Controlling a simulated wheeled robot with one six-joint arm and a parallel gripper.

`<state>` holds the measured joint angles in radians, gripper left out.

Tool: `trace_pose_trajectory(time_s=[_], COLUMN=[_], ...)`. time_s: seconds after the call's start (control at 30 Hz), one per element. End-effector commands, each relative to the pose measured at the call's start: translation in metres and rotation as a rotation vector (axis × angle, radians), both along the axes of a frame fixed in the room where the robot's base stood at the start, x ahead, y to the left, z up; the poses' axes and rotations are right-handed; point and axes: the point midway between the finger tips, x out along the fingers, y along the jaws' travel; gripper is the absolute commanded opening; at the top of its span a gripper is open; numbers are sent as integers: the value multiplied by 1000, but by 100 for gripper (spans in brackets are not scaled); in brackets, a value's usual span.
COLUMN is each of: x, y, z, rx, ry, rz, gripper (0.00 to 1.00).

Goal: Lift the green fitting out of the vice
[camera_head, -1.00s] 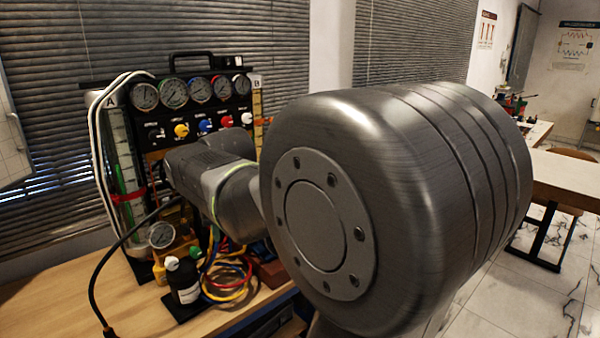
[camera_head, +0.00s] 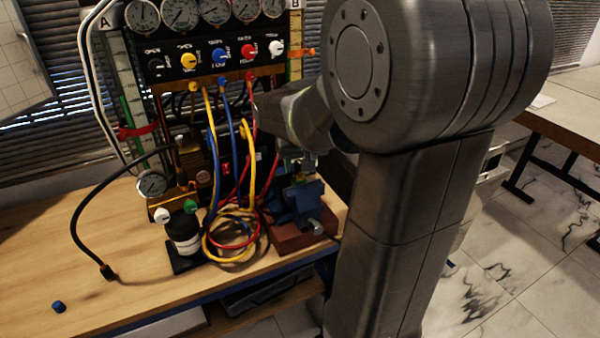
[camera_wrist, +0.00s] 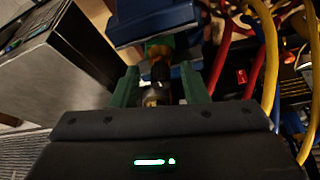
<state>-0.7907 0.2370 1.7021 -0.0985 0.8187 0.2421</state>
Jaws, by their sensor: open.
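The blue vice (camera_head: 296,205) stands on a reddish-brown block at the right end of the bench. The green fitting (camera_head: 299,179) shows as a small green and brass spot at its top, partly hidden. In the wrist view the blue vice (camera_wrist: 155,20) is at the top, and the fitting (camera_wrist: 159,49), with green, brass and black parts, points towards my palm. My gripper (camera_wrist: 159,72) is open, with one green finger on each side of the fitting's near end. I cannot tell whether either finger touches it.
Yellow, blue and red hoses (camera_head: 232,232) coil just left of the vice. A black bottle (camera_head: 185,236) and a small gauge (camera_head: 152,184) stand further left. The gauge panel (camera_head: 215,62) rises behind. A blue cap (camera_head: 58,307) lies on the bench's clear front left.

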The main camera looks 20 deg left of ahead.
Motion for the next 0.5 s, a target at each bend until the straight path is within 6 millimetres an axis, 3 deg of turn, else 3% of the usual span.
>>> trace_pose_trajectory(time_s=[0.2, 0.5], x=[11, 17], y=[7, 12], z=[-34, -50], rx=[-3, 0], ry=[3, 0], rz=[-1, -1], gripper=[40, 40])
